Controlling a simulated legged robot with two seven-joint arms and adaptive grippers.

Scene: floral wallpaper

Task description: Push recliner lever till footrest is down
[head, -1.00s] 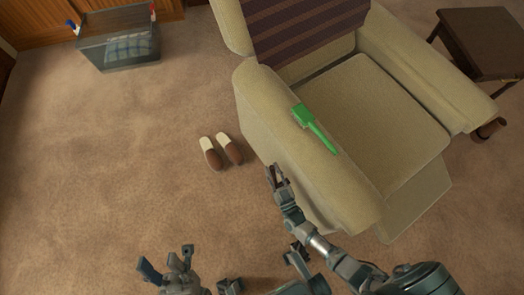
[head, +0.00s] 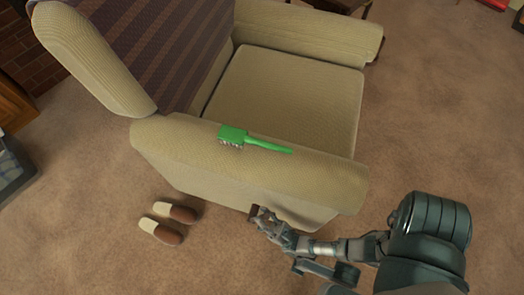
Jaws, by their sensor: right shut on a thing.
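The beige recliner (head: 286,97) fills the upper middle of the head view, its near armrest (head: 320,183) toward me. My right gripper (head: 262,217) is at the outer side of this armrest, low down. It is shut on a small dark brown piece that looks like the lever (head: 254,211), mostly hidden by the fingers. No footrest shows sticking out past the front of the seat. My left gripper is not in view.
A green brush (head: 262,144) lies on top of the near armrest. Two brown and cream slippers (head: 162,230) are on the carpet to the left. A striped cloth (head: 160,45) hangs over the backrest. The carpet right of the recliner is clear.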

